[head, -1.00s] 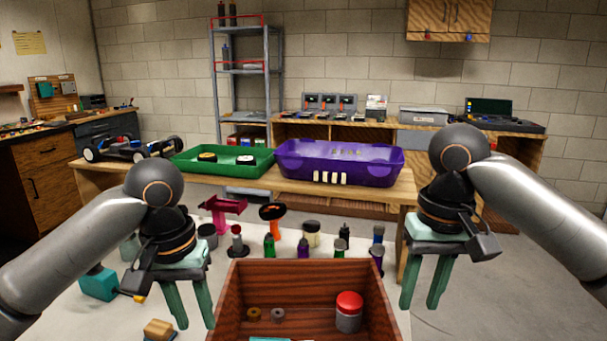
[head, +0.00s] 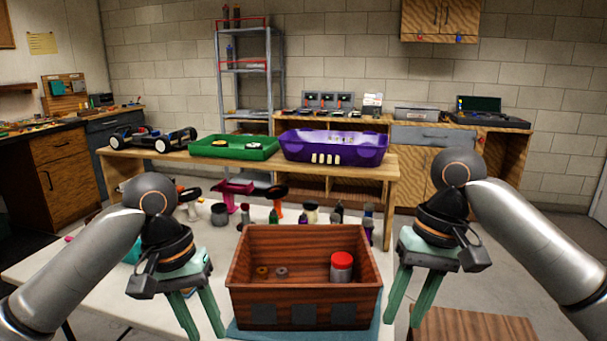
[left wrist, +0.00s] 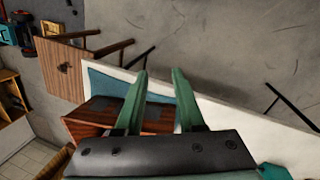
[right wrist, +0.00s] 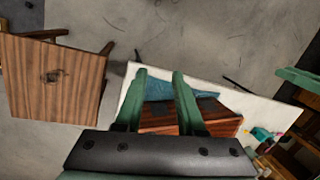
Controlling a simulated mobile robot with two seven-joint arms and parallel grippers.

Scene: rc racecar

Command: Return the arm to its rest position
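My left gripper (head: 200,318) hangs at the left of the wooden box in the head view, fingers pointing down and apart, with nothing between them. Its green fingers also show apart in the left wrist view (left wrist: 160,100). My right gripper (head: 412,300) hangs at the right of the box, also with fingers apart and empty; the right wrist view (right wrist: 158,100) shows the same. Both grippers are clear of the box.
The box stands on a white table (head: 60,262) with a blue mat under it. Several bottles and tools stand behind it. A workbench (head: 290,174) beyond carries a green tray (head: 275,153), a purple bin (head: 378,157) and a car chassis (head: 150,139). A wooden stool (head: 470,325) is at lower right.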

